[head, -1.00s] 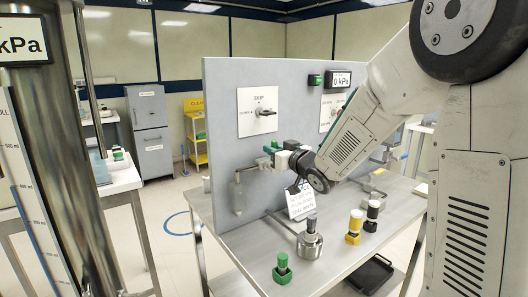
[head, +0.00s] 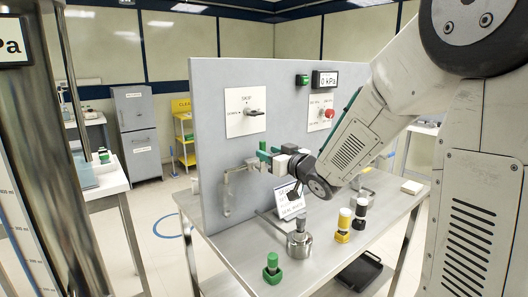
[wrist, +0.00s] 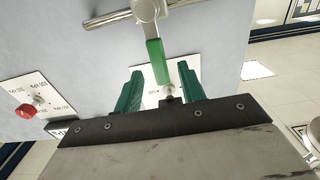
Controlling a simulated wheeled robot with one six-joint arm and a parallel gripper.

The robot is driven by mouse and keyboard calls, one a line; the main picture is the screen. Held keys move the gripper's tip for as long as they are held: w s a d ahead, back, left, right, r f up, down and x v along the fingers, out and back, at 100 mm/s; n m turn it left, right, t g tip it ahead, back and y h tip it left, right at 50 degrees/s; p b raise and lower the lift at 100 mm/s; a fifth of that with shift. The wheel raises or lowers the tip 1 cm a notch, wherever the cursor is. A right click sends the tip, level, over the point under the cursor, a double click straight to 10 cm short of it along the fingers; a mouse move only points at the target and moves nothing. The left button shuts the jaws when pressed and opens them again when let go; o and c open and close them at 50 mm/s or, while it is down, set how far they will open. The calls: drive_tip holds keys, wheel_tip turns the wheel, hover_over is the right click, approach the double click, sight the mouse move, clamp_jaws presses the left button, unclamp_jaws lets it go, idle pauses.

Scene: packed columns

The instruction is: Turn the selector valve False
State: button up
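The selector valve (head: 246,111) shows in the head view as a black handle on a white lettered plate, on the upper left of the grey panel. Its handle points to the right. My gripper (wrist: 160,88) is below and right of that plate, in front of the panel. In the wrist view its two green fingers are apart. A green lever handle (wrist: 157,60) on a metal pipe (wrist: 147,10) shows between them, with gaps on both sides. A white plate shows partly behind the fingers; the gripper hides the rest.
A second plate with a red knob (head: 330,114) is at the panel's right; it also shows in the wrist view (wrist: 27,111). Below stand a metal vessel (head: 300,243), a green-capped item (head: 272,270), a yellow bottle (head: 343,228) and a black-and-white bottle (head: 360,215) on the steel bench (head: 240,262).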

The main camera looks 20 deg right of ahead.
drive_tip(key=v, duration=0.4)
drive_tip(key=shift+a, duration=0.1)
idle(0.3)
drive_tip(key=s+d+f+m+g+h, duration=0.3)
drive_tip(key=s+d+f+g+h, duration=0.3)
drive_tip(key=f, duration=0.4)
drive_tip(key=s+f+g+h, duration=0.1)
drive_tip(key=s+g, duration=0.3)
drive_tip(key=s, duration=0.1)
drive_tip(key=s+a+r+g+y, duration=0.1)
drive_tip(key=s+a, duration=0.5)
drive_tip(key=s, duration=0.6)
drive_tip(key=s+a+r+g+y, duration=0.1)
drive_tip(key=s+a+r+g, duration=0.3)
drive_tip(key=s, duration=0.7)
drive_tip(key=shift+s+a+g+y, duration=0.3)
drive_tip(key=shift+s+a+g, duration=0.15)
drive_tip(key=shift+a, duration=0.85)
